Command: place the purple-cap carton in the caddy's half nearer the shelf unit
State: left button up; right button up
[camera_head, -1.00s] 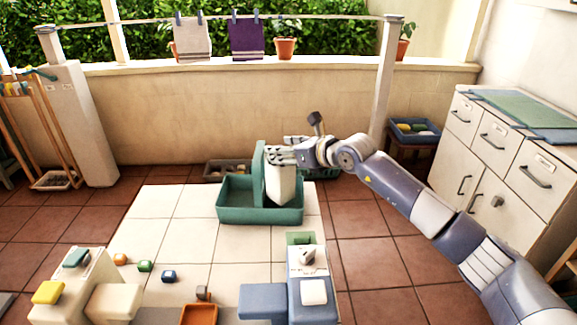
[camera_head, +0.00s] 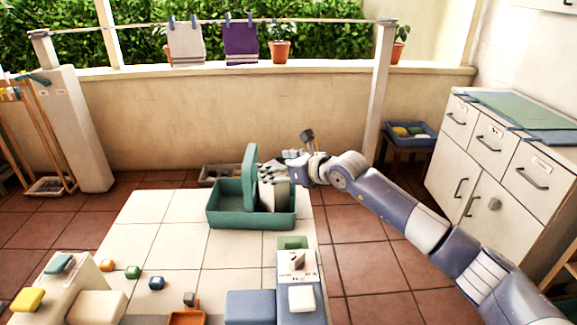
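The green caddy (camera_head: 223,212) stands on the pale tiles at the middle, with an upright divider (camera_head: 249,163) between its halves. A pale carton (camera_head: 281,196) is upright in the half to the right of the divider, its lower part hidden by the front wall. No purple cap shows; the gripper covers its top. My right gripper (camera_head: 271,174) reaches in from the right, its fingers closed around the carton's upper part. I cannot tell whether the carton touches the caddy floor. My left gripper is out of view.
A grey-brown tray (camera_head: 208,180) lies behind the caddy. Several coloured blocks, an orange tray (camera_head: 187,318) and blue and white boxes stand in front. A white drawer cabinet (camera_head: 455,165) is at the right. The tiles left of the caddy are clear.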

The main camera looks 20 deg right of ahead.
jog(key=p+v, duration=0.1)
jog(key=v, duration=1)
jog(key=shift+s+p, duration=0.2)
jog(key=shift+p, duration=0.2)
jog(key=shift+d, duration=0.1)
